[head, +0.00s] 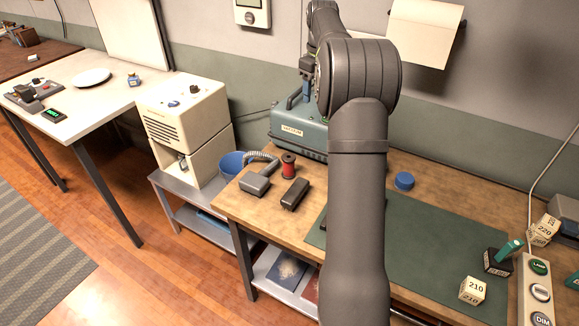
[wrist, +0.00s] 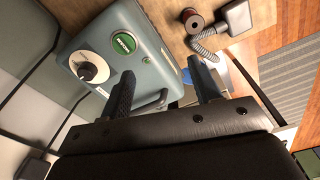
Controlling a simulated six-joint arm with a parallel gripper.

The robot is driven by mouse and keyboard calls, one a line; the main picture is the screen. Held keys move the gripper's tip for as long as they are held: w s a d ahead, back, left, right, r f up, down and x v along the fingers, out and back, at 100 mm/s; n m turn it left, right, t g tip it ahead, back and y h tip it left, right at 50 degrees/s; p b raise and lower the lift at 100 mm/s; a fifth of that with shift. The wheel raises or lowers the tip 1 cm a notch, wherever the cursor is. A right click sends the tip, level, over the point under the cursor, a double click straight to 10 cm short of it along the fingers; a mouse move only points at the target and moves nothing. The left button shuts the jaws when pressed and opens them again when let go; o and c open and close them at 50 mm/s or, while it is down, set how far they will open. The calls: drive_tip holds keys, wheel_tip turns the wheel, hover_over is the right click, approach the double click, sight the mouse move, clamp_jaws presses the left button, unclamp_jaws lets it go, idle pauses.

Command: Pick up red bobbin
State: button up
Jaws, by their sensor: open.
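The red bobbin (head: 288,165) stands upright on the wooden workbench (head: 232,205), beside the grey vacuum nozzle and its ribbed hose. In the wrist view the bobbin (wrist: 192,20) is near the top edge, beyond my fingertips. My gripper (wrist: 161,70) is open, with nothing between its two fingers. It is over the blue-grey vacuum unit, apart from the bobbin. In the head view my arm hides most of the gripper.
The vacuum unit (head: 300,135) stands behind the bobbin, with its nozzle (head: 258,182) to the left. A dark block (head: 295,194) lies in front. A blue round lid (head: 404,181) and a green mat (head: 440,235) are to the right. A blue bin (head: 232,163) stands left of the bench.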

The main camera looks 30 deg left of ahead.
drive_tip(key=n, duration=0.2)
hover_over(286, 164)
drive_tip(key=w, duration=0.2)
drive_tip(key=a+f, duration=0.1)
drive_tip(key=f, duration=0.1)
wheel_tip(286, 164, down, 19)
drive_tip(key=shift+s+f, duration=0.1)
drive_tip(key=shift+s, duration=0.05)
drive_tip(key=shift+d+f, duration=0.1)
drive_tip(key=shift+f, duration=2.9)
drive_tip(key=shift+c, duration=0.5)
drive_tip(key=c, duration=0.7)
